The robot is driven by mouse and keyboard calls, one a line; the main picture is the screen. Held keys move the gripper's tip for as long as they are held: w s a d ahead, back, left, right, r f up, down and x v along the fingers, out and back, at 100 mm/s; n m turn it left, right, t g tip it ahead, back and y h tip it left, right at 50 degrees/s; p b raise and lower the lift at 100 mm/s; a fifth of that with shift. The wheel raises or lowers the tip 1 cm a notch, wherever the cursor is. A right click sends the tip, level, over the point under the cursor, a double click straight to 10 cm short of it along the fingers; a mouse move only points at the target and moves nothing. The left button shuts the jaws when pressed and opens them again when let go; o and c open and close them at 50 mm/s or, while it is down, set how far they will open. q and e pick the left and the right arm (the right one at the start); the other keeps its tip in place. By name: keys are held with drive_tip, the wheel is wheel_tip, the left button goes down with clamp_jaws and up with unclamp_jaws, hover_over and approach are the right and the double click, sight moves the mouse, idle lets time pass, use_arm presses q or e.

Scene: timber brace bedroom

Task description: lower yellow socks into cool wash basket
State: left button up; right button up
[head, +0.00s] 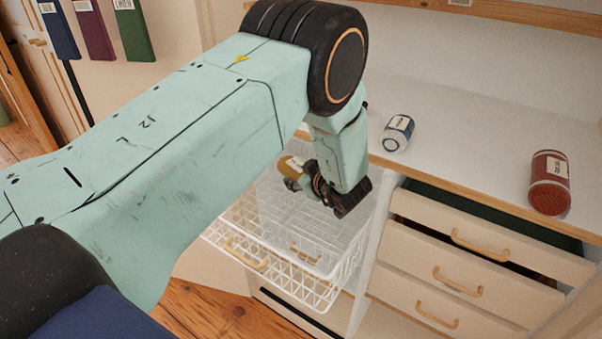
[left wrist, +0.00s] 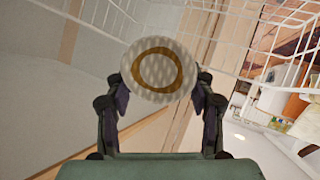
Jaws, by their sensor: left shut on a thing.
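The yellow socks (head: 291,166) are a small ochre roll with a pale label. My left gripper (head: 306,182) is shut on them and holds them over a white wire basket (head: 322,290). In the left wrist view the roll's round pale end with an ochre ring (left wrist: 158,70) sits between the two fingers (left wrist: 160,98). The basket is pulled out and has a wooden handle; I see no readable label on it. My arm hides part of the basket. The socks appear above the wire, but their exact height is unclear. My right gripper is out of view.
Right of the basket are drawers with wooden handles; the top drawer (head: 480,240) is partly open. Colored binders (head: 95,30) are at the upper left.

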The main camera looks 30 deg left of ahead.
use_arm(q)
drive_tip(key=shift+f+b, duration=3.5)
drive_tip(key=shift+f, duration=1.75)
drive_tip(key=shift+f+b, duration=0.6)
drive_tip(key=shift+f, duration=0.2)
drive_tip(key=o, duration=1.2)
drive_tip(key=shift+o, duration=0.2)
wheel_tip(320, 180, up, 15)
drive_tip(key=p, duration=1)
drive_tip(key=shift+f, duration=0.2)
drive_tip(key=s+a+r+p, duration=0.2)
drive_tip(key=a+r+p, duration=0.1)
drive_tip(key=r+p, duration=0.5)
wheel_tip(320, 180, up, 2)
drive_tip(key=shift+s+r, duration=0.1)
drive_tip(key=shift+s, duration=0.25)
